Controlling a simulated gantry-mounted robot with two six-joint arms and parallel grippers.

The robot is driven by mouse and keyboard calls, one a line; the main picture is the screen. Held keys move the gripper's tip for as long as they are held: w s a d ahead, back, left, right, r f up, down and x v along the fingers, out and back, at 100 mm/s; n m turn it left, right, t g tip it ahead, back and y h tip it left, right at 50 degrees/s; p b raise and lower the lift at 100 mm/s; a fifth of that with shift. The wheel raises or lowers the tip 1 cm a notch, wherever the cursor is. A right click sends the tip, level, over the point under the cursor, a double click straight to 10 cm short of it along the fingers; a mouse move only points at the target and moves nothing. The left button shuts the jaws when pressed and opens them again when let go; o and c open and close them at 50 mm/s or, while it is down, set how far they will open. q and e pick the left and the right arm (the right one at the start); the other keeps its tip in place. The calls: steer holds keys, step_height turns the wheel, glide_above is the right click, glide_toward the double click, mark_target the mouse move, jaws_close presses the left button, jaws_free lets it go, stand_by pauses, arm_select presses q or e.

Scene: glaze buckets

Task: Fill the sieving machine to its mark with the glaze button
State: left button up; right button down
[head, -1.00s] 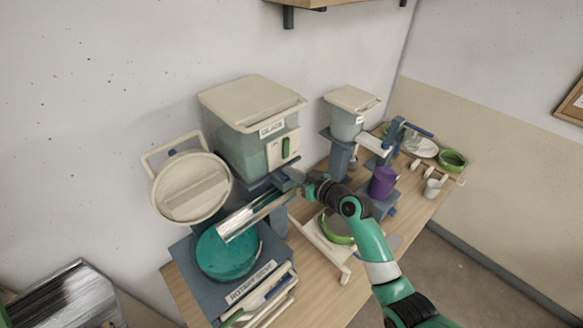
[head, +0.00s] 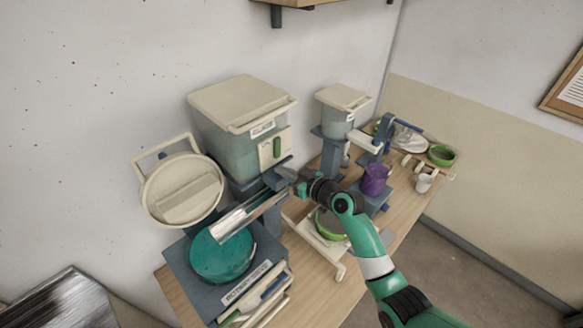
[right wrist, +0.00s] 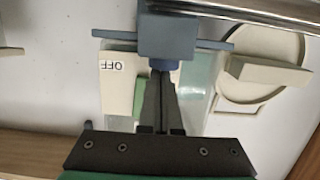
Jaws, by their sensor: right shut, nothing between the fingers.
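The sieving machine (head: 190,262) is a dark blue-grey box with a sign on its front. Its round bowl (head: 222,257) holds teal glaze; I cannot make out a fill mark. The glaze tank (head: 235,150) stands behind it, with a green button (head: 277,147) on a cream panel. In the right wrist view the button (right wrist: 140,98) is partly behind my fingers, beside an OFF label (right wrist: 111,66). My right gripper (head: 287,181) is shut and empty. Its tips meet or nearly meet a blue-grey block (right wrist: 166,36) below the tank. My left gripper is not in view.
A silver chute (head: 240,215) slopes from below the tank to the bowl. The round cream lid (head: 182,190) stands open behind the bowl. A smaller dispenser (head: 340,115), a purple cup (head: 374,180) and a green-rimmed sieve (head: 330,224) are to the right.

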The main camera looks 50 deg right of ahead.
steer(key=s+r+p, duration=0.5)
steer(key=s+r, duration=0.1)
steer(key=s, duration=0.3)
steer(key=shift+s+a+r, duration=0.15)
steer(key=shift+s+r, duration=0.05)
steer(key=shift+s, duration=0.2)
